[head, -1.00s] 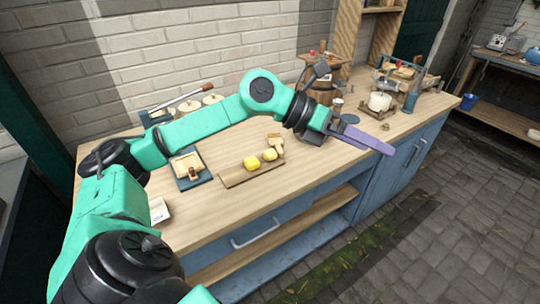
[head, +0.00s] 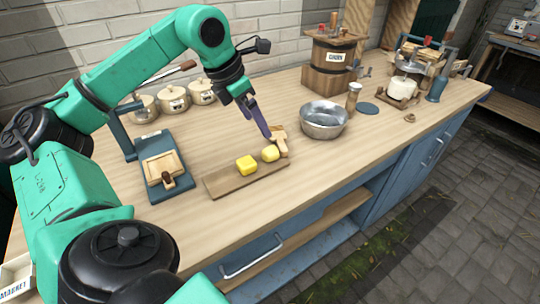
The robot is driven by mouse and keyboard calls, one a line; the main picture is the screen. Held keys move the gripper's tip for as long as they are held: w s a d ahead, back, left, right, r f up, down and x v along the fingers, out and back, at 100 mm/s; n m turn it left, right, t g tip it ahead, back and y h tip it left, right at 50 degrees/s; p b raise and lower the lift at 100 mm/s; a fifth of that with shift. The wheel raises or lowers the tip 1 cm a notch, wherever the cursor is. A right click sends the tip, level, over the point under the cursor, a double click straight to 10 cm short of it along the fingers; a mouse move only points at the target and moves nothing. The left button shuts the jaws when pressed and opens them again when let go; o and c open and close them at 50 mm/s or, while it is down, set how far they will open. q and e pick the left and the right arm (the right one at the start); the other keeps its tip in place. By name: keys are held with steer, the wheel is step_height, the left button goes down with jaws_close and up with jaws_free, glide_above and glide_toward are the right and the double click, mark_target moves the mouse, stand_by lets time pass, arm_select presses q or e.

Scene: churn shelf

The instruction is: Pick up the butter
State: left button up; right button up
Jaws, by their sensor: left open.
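Two yellow butter pieces rest on a brown wooden board on the counter: a larger block of butter (head: 246,165) and a smaller rounder piece of butter (head: 270,153) to its right. The board (head: 222,184) lies flat near the counter's middle. A wooden paddle (head: 281,143) lies at the board's right end. My left gripper (head: 267,134) points down just behind the smaller piece, near the paddle, with purple fingers. It is open and appears to hold nothing. The gap between its fingers is hard to see from here. My right gripper is out of view.
A metal bowl (head: 324,122) stands right of the board, with a jar (head: 353,97) and wooden churn (head: 331,62) behind. A blue press-like stand (head: 163,172) is on the left, with lidded pots (head: 174,99) behind it. The counter front (head: 215,222) is clear.

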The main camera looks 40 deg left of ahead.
mark_target(273, 149)
arm_select(q)
steer(key=p+x, duration=0.1)
steer(key=x, duration=1)
steer(key=shift+w+d+f+p, duration=0.15)
steer(key=shift+w+f+p, duration=0.05)
steer(key=shift+p, duration=0.1)
steer(key=shift+w+f, duration=0.15)
steer(key=shift+f, duration=0.2)
steer(key=c, duration=1.4)
